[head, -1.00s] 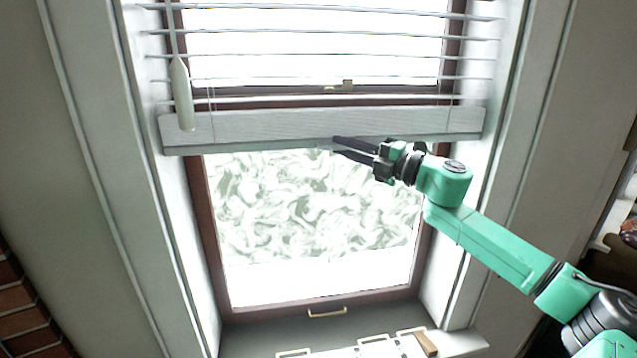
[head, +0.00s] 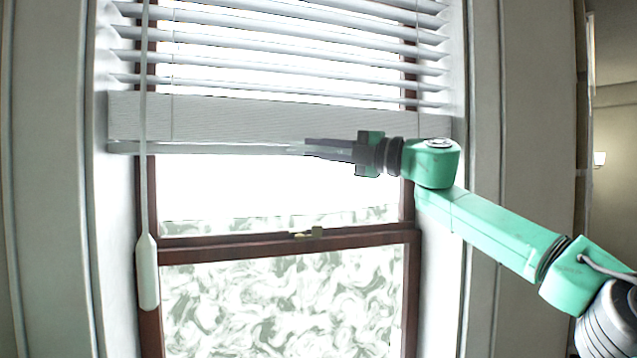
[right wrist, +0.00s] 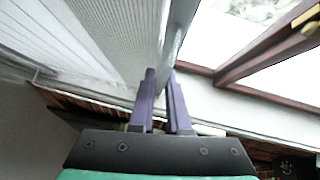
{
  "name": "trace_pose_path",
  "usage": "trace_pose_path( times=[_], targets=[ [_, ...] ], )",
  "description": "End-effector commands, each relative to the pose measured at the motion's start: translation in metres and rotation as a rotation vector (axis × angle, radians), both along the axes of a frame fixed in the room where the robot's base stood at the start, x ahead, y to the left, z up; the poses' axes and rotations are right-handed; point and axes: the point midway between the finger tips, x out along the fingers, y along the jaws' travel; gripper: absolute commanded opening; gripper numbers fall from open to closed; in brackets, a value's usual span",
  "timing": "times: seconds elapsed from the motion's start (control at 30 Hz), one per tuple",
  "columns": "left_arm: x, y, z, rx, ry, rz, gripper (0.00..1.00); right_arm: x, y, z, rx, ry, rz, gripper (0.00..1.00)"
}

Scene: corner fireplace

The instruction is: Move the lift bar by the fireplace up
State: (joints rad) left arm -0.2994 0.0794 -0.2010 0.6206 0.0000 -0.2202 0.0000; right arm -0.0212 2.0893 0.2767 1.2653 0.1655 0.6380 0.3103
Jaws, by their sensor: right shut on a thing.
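The lift bar (head: 225,149) is the pale bottom rail of white window blinds, running across the window below a wide pale band. It hangs level, above the window's brown middle rail. My right gripper (head: 307,148) comes from the right with its dark fingers at the bar's lower edge, right of its middle. In the right wrist view the two fingers of my right gripper (right wrist: 162,85) are shut on the bar's edge (right wrist: 175,35), which runs between their tips. My left gripper is not in view.
A white wand (head: 147,270) hangs at the left of the window. The brown middle rail (head: 225,244) with a latch (head: 317,232) lies below. White window frame sides flank the opening.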

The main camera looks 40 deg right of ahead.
Motion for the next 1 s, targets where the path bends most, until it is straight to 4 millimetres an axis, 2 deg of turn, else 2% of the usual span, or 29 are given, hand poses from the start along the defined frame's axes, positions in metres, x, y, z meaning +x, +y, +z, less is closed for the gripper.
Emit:
trace_pose_path(
  times=[0.1, 0.23, 0.7, 0.73, 0.77, 0.8, 1.0],
  targets=[
    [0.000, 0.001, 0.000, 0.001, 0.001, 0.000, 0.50, 0.000, 0.000, 0.021, -0.001, -0.002, -0.003, 0.00],
    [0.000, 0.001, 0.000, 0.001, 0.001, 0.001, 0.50, 0.000, 0.000, 0.034, -0.001, -0.002, -0.003, 0.00],
    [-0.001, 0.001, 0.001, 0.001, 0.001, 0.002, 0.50, -0.002, -0.002, 0.044, 0.006, -0.011, -0.004, 0.00],
    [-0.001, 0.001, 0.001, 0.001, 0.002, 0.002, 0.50, -0.002, -0.002, 0.044, 0.006, -0.011, -0.004, 0.26],
    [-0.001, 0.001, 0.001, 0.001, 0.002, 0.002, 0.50, -0.002, -0.002, 0.044, 0.006, -0.011, -0.004, 0.38],
    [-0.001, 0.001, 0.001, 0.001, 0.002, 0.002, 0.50, -0.002, -0.002, 0.044, 0.006, -0.010, -0.004, 0.44],
    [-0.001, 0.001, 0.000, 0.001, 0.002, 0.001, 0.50, -0.001, -0.002, 0.041, 0.004, -0.004, -0.002, 0.44]
  ],
)
